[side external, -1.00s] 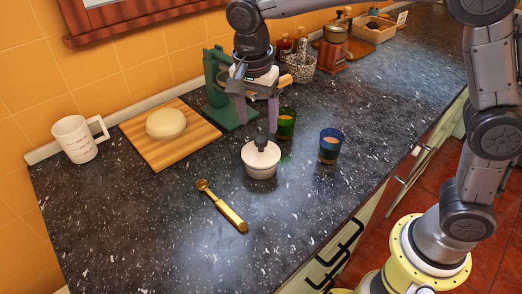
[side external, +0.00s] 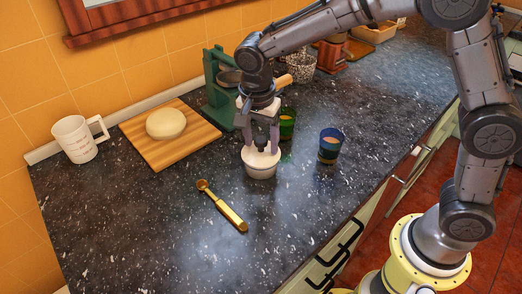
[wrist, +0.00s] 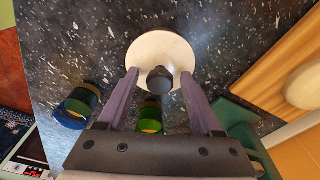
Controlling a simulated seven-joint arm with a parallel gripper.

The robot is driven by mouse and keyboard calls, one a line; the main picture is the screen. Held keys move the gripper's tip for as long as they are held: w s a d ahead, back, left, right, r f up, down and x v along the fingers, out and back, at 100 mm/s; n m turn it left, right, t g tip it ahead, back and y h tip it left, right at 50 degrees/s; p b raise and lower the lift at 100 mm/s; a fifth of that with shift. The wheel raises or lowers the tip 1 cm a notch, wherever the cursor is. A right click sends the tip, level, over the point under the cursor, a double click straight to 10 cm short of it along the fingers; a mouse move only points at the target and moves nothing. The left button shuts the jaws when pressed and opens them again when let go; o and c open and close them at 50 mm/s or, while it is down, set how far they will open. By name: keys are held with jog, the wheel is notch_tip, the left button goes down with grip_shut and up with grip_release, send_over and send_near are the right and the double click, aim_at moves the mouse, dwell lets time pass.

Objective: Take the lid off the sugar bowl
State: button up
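My gripper (side external: 262,150) points down right over the lid. In the wrist view its two purple fingers (wrist: 161,72) are apart, one on each side of the knob. Clear gaps show between knob and fingers, so it is open and holds nothing.
A green cup (side external: 287,124) and a blue cup (side external: 331,146) stand close behind and right of the bowl. A green scale-like stand (side external: 218,90) is behind. A brass spoon (side external: 224,207) lies in front. A cutting board (side external: 190,146) with dough and a white mug (side external: 75,140) are left.

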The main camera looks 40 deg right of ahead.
grip_shut()
jog(key=shift+r, duration=0.15)
jog(key=shift+r, duration=0.6)
jog(key=s+d+r, duration=0.4)
jog(key=s+r, duration=0.7)
jog(key=s, duration=0.2)
jog(key=shift+s+r, duration=0.25)
jog(key=shift+r, duration=0.05)
